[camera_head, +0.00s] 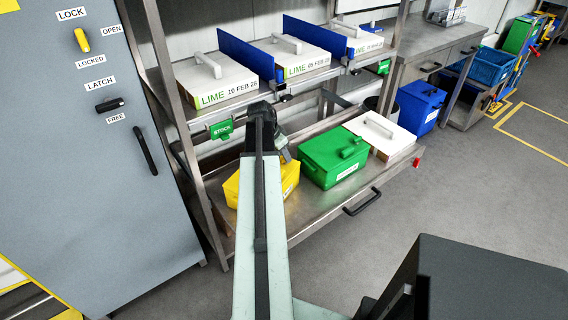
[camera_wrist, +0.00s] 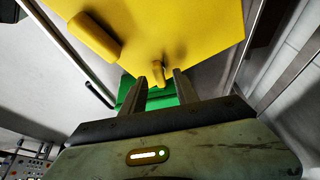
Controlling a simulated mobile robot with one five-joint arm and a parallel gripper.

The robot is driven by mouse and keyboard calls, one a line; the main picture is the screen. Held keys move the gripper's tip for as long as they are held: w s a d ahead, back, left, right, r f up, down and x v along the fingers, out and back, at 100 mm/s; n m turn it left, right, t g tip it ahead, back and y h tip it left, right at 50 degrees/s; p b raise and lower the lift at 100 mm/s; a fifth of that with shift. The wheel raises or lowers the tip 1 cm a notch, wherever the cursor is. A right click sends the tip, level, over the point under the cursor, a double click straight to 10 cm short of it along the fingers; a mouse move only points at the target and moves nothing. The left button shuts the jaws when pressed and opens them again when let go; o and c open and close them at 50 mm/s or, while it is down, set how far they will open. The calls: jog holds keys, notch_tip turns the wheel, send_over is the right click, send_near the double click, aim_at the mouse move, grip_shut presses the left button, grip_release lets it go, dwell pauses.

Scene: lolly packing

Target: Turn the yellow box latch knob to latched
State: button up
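The yellow box (camera_head: 231,190) sits on the lower steel shelf in the head view, partly hidden behind my arm. In the wrist view the yellow box (camera_wrist: 185,25) fills the top, with a yellow handle bar (camera_wrist: 94,37) on its left part. The small yellow latch knob (camera_wrist: 158,72) stands out near the box's lower edge. My gripper (camera_wrist: 163,76) is open, with its two fingers apart and the knob's end at or between their tips. I cannot tell whether a finger touches it. In the head view the knob is hidden.
A green box (camera_head: 330,158) stands right of the yellow box, and a white box (camera_head: 379,134) beyond it. White boxes marked LIME (camera_head: 214,79) fill the shelf above. A grey cabinet (camera_head: 80,180) with lock and latch knobs stands left. Floor is free at right.

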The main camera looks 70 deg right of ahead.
jog(key=shift+d+f, duration=0.15)
jog(key=shift+f, duration=0.45)
jog(key=shift+s+r, duration=0.1)
jog(key=shift+r, duration=0.05)
jog(key=shift+c, duration=0.3)
grip_shut()
jog(key=shift+s+n+t, duration=0.25)
jog(key=shift+n+t, duration=0.15)
jog(key=shift+n, duration=0.7)
jog(key=shift+w+n+t+h, duration=0.1)
jog(key=shift+n+t+h, duration=0.3)
jog(key=shift+n, duration=0.8)
jog(key=shift+o, duration=0.3)
grip_release()
